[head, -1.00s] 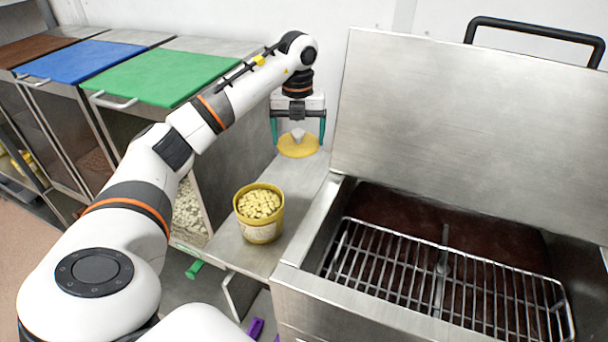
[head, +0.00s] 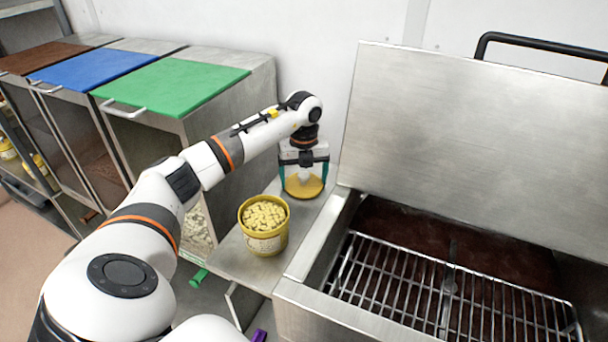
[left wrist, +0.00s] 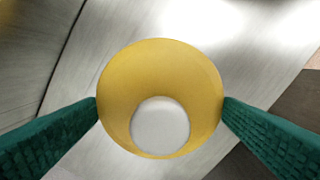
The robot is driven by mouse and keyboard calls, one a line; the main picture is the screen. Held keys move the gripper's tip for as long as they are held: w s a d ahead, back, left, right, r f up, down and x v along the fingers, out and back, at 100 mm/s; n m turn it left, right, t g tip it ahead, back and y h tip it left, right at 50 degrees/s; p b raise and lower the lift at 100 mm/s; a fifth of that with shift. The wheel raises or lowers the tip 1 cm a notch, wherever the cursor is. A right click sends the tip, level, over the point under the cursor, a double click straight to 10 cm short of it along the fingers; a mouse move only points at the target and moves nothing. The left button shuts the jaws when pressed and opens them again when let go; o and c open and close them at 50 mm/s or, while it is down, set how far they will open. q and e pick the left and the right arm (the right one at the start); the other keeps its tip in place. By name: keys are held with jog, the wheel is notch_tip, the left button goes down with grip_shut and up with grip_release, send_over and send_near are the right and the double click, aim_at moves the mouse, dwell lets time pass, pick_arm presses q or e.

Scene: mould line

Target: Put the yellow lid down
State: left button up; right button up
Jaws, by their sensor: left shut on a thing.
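The yellow lid (head: 304,189) is round with a pale knob on top, and it is at the back of the steel side shelf (head: 262,272). My left gripper (head: 304,184) points down and is shut on the lid. In the left wrist view the lid (left wrist: 160,70) is level between the two green fingers, which press on opposite sides of its rim. The lid is at or just above the steel; I cannot tell if it touches. The yellow tub (head: 263,240), open and full of pale pieces, stands upright nearer on the same shelf. My right gripper is not in view.
To the right is a steel tank with a raised cover (head: 450,140) and a wire rack (head: 450,290) over dark brown contents. To the left stand bins with green (head: 170,85), blue and brown lids. Bare shelf lies between the tub and the yellow lid.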

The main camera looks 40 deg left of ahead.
aim_at(304, 173)
pick_arm(q)
jog(key=o, duration=0.7)
jog(key=shift+f, duration=0.1)
notch_tip(304, 173, up, 12)
jog(key=shift+r+b, duration=0.15)
jog(key=shift+b, duration=0.25)
